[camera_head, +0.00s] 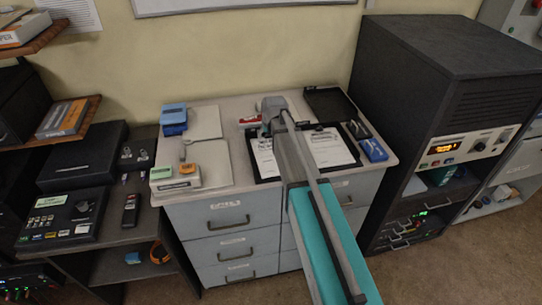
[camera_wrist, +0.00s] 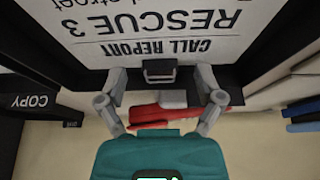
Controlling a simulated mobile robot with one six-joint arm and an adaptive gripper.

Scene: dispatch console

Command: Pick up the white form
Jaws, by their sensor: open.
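My gripper (camera_wrist: 163,98) is open, its two grey fingers spread wide in the wrist view. A white form (camera_wrist: 160,28) marked CALL REPORT and RESCUE 3 appears upside down there on a dark clipboard (camera_wrist: 92,74). The clipboard's clip (camera_wrist: 159,70) shows between the fingers; I cannot tell the gap or any contact. In the head view, a white form (camera_head: 266,158) lies on the cabinet top left of my arm, partly hidden by it. A second white form (camera_head: 331,149) on a clipboard lies to its right.
A red stapler-like object (camera_wrist: 178,126) lies beyond the clip, below my fingers. A dark board labelled COPY (camera_wrist: 30,101) is at left in the wrist view. A blue box (camera_head: 373,150) and a black tray (camera_head: 329,104) stand at the cabinet's right side.

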